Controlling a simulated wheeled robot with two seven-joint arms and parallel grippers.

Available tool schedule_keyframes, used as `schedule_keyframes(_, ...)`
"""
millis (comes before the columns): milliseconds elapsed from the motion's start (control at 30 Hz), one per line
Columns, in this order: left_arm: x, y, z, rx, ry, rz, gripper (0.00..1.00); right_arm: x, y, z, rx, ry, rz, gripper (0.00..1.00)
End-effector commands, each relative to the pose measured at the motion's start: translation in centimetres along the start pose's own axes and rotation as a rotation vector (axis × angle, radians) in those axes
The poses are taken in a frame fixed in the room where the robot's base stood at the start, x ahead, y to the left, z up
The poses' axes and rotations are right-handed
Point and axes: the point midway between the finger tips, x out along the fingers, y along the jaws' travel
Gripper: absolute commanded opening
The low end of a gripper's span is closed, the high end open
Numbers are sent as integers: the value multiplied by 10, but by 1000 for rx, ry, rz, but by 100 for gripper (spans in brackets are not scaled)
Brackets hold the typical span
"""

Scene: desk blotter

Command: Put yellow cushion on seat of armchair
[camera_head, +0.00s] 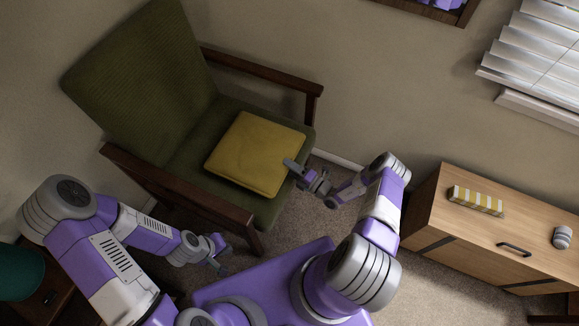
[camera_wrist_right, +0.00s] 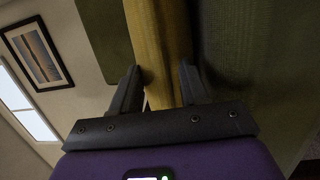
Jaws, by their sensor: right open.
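The yellow cushion (camera_head: 257,153) lies flat on the seat (camera_head: 222,113) of the green armchair (camera_head: 150,80), towards the front of the seat. My right gripper (camera_head: 294,170) is at the cushion's front right edge. In the right wrist view the edge of the cushion (camera_wrist_right: 160,55) runs between the two open fingers of my right gripper (camera_wrist_right: 160,88); whether they touch it is unclear. My left gripper (camera_head: 222,260) is low in front of the armchair, away from the cushion, and its finger opening is too small to tell.
The armchair's wooden armrests (camera_head: 180,185) flank the seat. A wooden cabinet (camera_head: 480,235) stands at the right with a yellow-and-white striped box (camera_head: 475,201) and a small striped object (camera_head: 562,237) on top. A teal round thing (camera_head: 20,271) is at the lower left.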

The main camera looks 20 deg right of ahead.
Motion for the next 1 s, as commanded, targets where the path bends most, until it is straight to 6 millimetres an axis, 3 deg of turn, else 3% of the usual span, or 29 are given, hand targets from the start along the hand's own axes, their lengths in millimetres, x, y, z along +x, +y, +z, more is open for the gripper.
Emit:
schedule_keyframes(167,-5,2,0,0,0,0,0,-24,1,1,0,-4,-3,44)
schedule_keyframes(500,-15,6,1,0,0,0,0,-94,1,1,0,-5,-1,44)
schedule_keyframes(733,-16,6,1,0,0,0,0,-114,1,-3,-8,14,-6,44)
schedule_keyframes(867,-16,6,1,0,0,0,0,-98,3,-40,-100,195,-62,44)
schedule_keyframes(1000,-16,6,1,0,0,0,0,-86,9,-126,-399,646,-137,44)
